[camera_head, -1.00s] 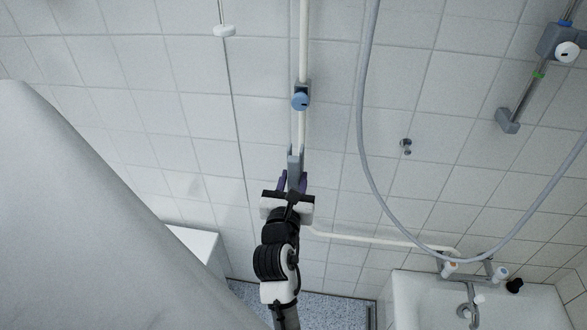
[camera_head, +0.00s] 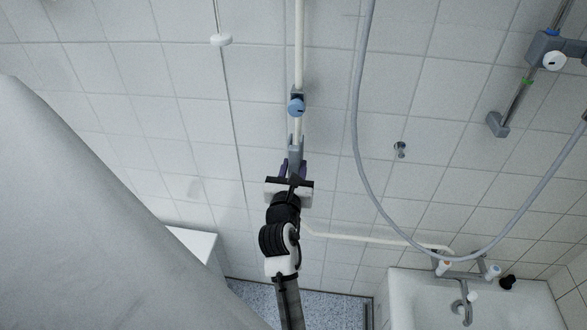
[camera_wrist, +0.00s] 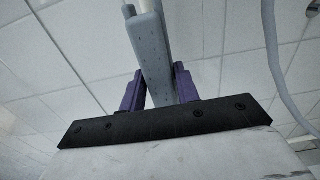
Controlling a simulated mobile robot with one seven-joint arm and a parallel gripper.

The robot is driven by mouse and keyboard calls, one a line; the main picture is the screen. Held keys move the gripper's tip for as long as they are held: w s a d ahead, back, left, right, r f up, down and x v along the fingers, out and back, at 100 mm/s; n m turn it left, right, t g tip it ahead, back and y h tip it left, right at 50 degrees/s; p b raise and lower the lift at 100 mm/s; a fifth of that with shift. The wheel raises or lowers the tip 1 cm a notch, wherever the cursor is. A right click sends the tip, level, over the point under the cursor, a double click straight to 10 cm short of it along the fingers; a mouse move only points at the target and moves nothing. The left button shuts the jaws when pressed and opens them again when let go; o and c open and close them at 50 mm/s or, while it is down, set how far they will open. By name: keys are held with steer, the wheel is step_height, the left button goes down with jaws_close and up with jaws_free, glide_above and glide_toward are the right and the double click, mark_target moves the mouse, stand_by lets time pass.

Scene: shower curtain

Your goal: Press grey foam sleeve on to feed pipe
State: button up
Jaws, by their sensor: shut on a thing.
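The grey foam sleeve (camera_head: 296,150) is a long grey piece standing upright along the white feed pipe (camera_head: 299,50) on the tiled wall. My gripper (camera_head: 293,170) is shut on the lower part of the sleeve. The sleeve overlaps the pipe in the head view. I cannot tell whether it is around the pipe or only beside it.
A grey hose (camera_head: 360,150) loops to the right. A washbasin (camera_head: 420,290) stands at lower right. A pale curtain (camera_head: 80,220) fills the left side. A pull cord (camera_head: 234,110) hangs left of the pipe.

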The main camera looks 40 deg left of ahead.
steer(key=shift+p+x, duration=0.5)
steer(key=shift+x, duration=0.3)
jaws_close()
steer(key=shift+w+a, duration=0.25)
steer(key=shift+w, duration=0.1)
steer(key=o, duration=1)
jaws_free()
